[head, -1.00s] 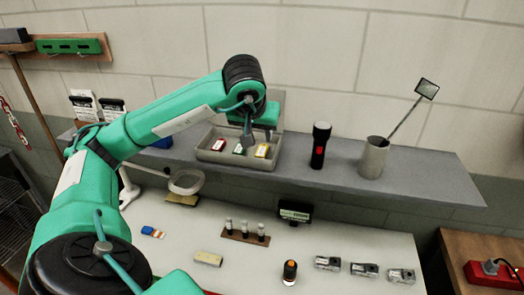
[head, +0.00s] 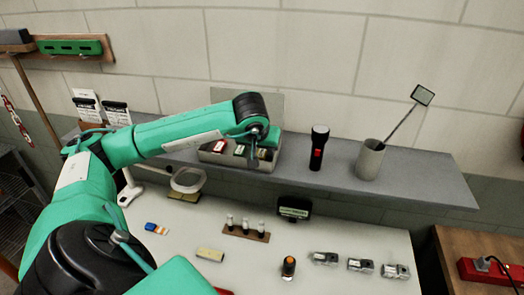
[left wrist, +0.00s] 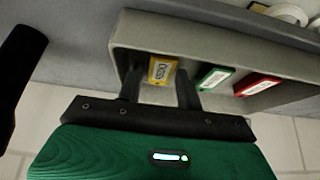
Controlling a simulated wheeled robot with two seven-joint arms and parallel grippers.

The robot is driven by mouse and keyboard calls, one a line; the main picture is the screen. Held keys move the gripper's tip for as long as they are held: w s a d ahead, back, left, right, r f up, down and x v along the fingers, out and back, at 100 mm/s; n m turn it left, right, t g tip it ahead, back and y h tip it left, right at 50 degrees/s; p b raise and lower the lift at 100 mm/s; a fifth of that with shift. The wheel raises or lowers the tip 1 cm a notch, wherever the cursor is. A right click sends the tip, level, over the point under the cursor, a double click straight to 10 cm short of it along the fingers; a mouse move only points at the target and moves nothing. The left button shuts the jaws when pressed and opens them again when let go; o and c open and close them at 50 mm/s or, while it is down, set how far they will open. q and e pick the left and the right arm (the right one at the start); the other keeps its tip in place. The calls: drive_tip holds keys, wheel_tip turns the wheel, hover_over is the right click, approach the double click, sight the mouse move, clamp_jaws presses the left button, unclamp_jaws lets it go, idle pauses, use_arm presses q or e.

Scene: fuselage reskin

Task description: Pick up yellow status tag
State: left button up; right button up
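The yellow status tag (left wrist: 162,70) lies in a grey tray (left wrist: 215,47) on the shelf, with a white label facing up. In the left wrist view it shows between the two dark fingers of my left gripper (left wrist: 158,84), which are apart. I cannot tell whether they touch it. In the head view my left gripper (head: 253,160) is at the right end of the tray and hides part of the yellow tag. A green tag (left wrist: 215,78) and a red tag (left wrist: 257,86) lie beside it in the tray. My right gripper is not in view.
A black flashlight (head: 318,147) and a grey cup (head: 371,160) holding an inspection mirror stand on the shelf right of the tray. Below, the bench (head: 190,235) holds several small items. A wall rises behind the shelf.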

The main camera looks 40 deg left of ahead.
use_arm(q)
drive_tip(key=shift+c, duration=0.3)
drive_tip(key=c, duration=0.7)
drive_tip(key=shift+r, duration=0.1)
